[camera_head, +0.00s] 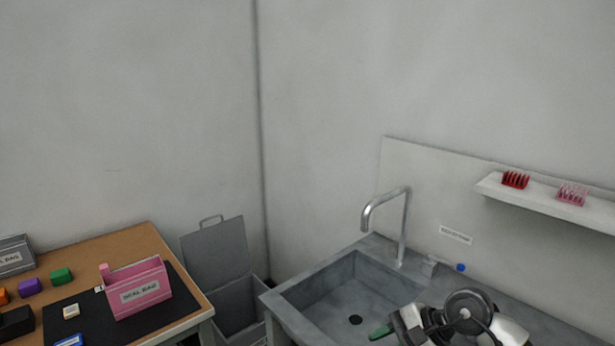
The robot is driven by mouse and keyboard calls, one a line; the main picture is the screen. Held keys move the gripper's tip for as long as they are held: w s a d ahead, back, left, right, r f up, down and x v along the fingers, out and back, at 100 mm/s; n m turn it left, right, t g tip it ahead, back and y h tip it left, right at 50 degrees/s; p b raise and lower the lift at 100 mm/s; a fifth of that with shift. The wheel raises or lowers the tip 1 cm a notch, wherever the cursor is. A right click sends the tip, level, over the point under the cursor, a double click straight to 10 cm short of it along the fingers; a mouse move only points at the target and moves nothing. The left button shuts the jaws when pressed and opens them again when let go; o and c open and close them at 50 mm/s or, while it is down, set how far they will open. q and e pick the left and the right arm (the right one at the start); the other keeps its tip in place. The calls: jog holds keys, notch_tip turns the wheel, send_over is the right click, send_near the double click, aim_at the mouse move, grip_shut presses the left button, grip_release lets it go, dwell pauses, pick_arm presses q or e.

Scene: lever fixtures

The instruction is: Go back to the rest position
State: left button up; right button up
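My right gripper (400,326) shows at the bottom edge, right of centre, over the front right part of the grey sink (318,282). A small dark green piece (380,332) shows at its tip. I cannot tell whether this is a fingertip or something held, nor whether the fingers are open or shut. The rest of my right arm is cut off by the lower edge. My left gripper is not in view.
A curved metal tap (404,225) stands behind the sink. A white shelf (540,200) holds a red rack (515,180) and a pink rack (572,194). A grey bin (215,255) with a raised lid stands left of the sink. A wooden table (110,245) carries a pink box (135,288) and several small blocks.

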jog(key=s+a+r+m+t+y, duration=0.35)
jog(key=a+r+m+y, duration=0.25)
jog(key=a+m+y, duration=0.2)
jog(key=w+d+r+m+t+h, duration=0.1)
jog(key=d+r+m+t+h, duration=0.1)
jog(key=m+t, duration=0.55)
jog(key=d+r+m+t+h, duration=0.1)
jog(key=d+m+t, duration=0.3)
jog(key=m, duration=0.6)
jog(key=s+d+f+m+h, duration=0.2)
jog(key=d+f+m+h, duration=0.25)
jog(key=m+h, duration=0.5)
jog(key=s+d+f+m+h, duration=0.25)
jog(key=f+m+h, duration=0.35)
jog(key=m, duration=0.6)
jog(key=s+d+f+m+g+y, duration=0.1)
jog(key=s+f+m+g, duration=0.45)
jog(key=s, duration=0.35)
jog(key=s+f+m+g, duration=0.5)
jog(key=s+f+g, duration=0.2)
jog(key=s, duration=0.3)
notch_tip(320, 180, down, 27)
jog(key=s+g, duration=0.1)
jog(key=g, duration=0.1)
jog(key=s+d+f+g, duration=0.1)
jog(key=s+d+f, duration=0.1)
jog(key=s+f, duration=1.3)
jog(key=shift+s+d, duration=0.35)
jog(key=shift+s, duration=0.2)
